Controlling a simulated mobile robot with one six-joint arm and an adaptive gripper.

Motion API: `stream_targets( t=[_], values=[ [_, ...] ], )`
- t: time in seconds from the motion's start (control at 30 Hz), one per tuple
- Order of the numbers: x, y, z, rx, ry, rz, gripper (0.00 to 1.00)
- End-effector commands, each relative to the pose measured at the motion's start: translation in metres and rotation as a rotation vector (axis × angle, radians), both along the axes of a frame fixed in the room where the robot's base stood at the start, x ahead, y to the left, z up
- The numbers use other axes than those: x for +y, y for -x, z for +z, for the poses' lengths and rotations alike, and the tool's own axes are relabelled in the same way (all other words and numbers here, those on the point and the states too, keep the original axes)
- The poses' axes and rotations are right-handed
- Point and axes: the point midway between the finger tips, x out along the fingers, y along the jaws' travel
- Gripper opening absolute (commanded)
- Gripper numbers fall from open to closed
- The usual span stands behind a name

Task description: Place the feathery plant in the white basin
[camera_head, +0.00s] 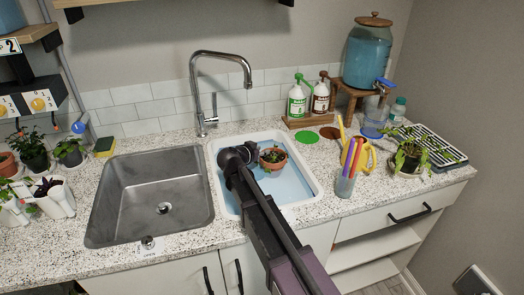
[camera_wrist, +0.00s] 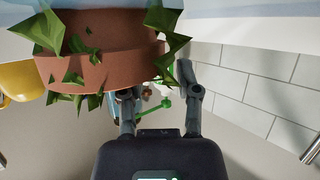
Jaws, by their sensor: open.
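The white basin (camera_head: 312,184) is set into the counter right of the steel sink, with pale blue water inside. A terracotta-potted plant (camera_head: 272,160) with green leaves stands upright in it; I cannot tell whether it is the feathery plant. In the wrist view the same kind of pot (camera_wrist: 110,66), with broad pointed leaves, fills the upper left, close to the camera. My gripper (camera_head: 238,155) is over the basin, just left of the pot. In the wrist view my gripper (camera_wrist: 155,85) has its fingers apart, with nothing between them. My arm hides part of the basin's front.
The steel sink (camera_head: 162,200) and tall faucet (camera_head: 205,95) are left and behind. A pen cup (camera_head: 346,185), yellow watering can (camera_head: 360,155) and saucered plant (camera_head: 408,155) stand right. Small potted plants (camera_head: 70,152) line the left. Soap bottles (camera_head: 297,100) stand behind.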

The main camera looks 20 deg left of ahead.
Motion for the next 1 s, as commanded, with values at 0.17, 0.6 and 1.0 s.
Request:
stream_targets(
  t=[0.17, 0.6, 1.0],
  values=[
    [0.006, 0.02, 0.011, -0.001, 0.0, 0.003, 0.43],
    [0.021, 0.059, 0.027, -0.001, 0.0, 0.001, 0.43],
    [0.022, 0.061, 0.027, 0.0, 0.0, 0.0, 0.43]
  ],
)
